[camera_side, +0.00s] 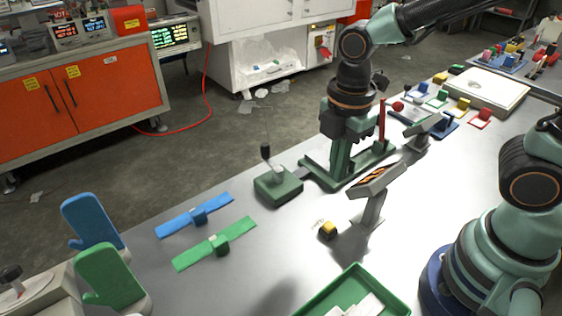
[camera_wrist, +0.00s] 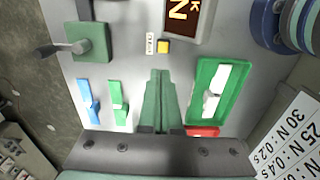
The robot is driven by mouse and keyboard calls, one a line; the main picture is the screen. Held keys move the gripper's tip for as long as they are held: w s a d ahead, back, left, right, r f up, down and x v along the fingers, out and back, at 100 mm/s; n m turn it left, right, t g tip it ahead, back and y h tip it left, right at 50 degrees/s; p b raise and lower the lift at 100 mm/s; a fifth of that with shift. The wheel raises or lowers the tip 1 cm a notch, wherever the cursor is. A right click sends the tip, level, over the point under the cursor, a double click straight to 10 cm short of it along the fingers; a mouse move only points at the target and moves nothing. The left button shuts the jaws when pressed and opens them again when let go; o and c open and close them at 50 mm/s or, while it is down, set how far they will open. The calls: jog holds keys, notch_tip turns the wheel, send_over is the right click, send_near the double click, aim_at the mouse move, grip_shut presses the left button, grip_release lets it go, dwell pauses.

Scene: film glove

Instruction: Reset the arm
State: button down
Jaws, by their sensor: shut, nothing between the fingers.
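My gripper (camera_side: 341,168) points down over the middle of the grey table in the side view, beside a long green base that partly blends with it. In the wrist view my gripper's green fingers (camera_wrist: 159,74) are together with nothing between them. From the side view I cannot tell how far the fingertips are above the table.
A green lever box (camera_side: 278,185), a yellow button (camera_side: 328,230) and a tilted display (camera_side: 378,179) stand near my gripper. A green tray (camera_side: 323,293) is at the front. Blue (camera_side: 181,221) and green strips (camera_side: 196,254) lie left, near two mitts (camera_side: 89,222). A red post (camera_side: 382,120) rises behind.

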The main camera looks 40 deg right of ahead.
jog(key=w+d+r+m+t, duration=0.1)
jog(key=d+r+m+t, duration=0.4)
jog(key=m, duration=1.2)
jog(key=shift+d+r+m, duration=0.3)
jog(key=shift+d+r, duration=1.8)
jog(key=shift+d, duration=0.4)
